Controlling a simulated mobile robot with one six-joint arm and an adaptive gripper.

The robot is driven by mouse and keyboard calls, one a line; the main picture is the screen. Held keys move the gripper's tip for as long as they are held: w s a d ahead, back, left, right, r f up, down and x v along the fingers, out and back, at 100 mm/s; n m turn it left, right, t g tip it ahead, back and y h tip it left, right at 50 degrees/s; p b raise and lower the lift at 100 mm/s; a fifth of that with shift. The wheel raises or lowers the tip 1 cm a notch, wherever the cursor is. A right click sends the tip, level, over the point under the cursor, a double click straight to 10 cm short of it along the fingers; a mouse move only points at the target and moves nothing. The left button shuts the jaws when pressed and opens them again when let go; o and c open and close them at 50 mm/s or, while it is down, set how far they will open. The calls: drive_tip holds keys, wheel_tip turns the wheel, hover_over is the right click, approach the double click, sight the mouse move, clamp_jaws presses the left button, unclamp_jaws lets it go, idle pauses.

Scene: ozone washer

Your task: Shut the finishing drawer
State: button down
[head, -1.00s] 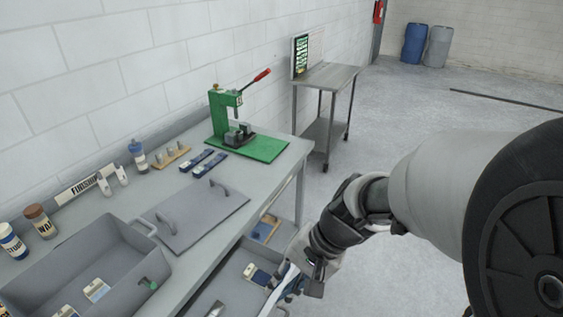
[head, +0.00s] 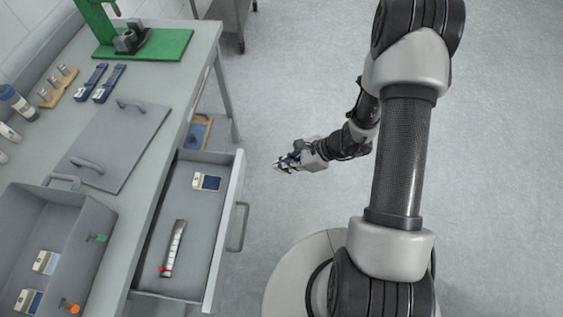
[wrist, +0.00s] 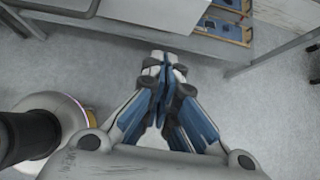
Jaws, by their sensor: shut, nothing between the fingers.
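The finishing drawer (head: 201,239) stands pulled out from under the workbench in the head view. Its grey handle (head: 238,227) sticks out from the drawer's front on the right. Inside lie a small white-and-blue box (head: 207,181) and a metal strip-like tool with a red part (head: 174,248). My gripper (head: 279,163) is shut and empty, out over the floor to the right of the drawer's far front corner, apart from the handle. In the wrist view my gripper's fingers (wrist: 163,75) are together; a part of a drawer shows at the top left.
The workbench (head: 146,205) carries a grey lid (head: 122,147), a sink-like basin (head: 72,262) and a green press (head: 150,43). A lower shelf with an orange-brown tray (head: 199,131) shows beyond the drawer. Floor to the right of the drawer is clear around my gripper.

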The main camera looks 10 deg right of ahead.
sight(244, 174)
drive_tip(key=shift+w+a+f+b, duration=0.5)
drive_tip(key=shift+a+f, duration=0.4)
drive_tip(key=shift+a, duration=0.55)
drive_tip(key=shift+w+a+f+b, duration=0.35)
drive_tip(key=shift+w+a+f, duration=0.35)
drive_tip(key=shift+a, duration=0.8)
drive_tip(key=shift+w+a+f+b, duration=0.4)
drive_tip(key=shift+a+f, duration=0.65)
drive_tip(key=shift+a, duration=0.4)
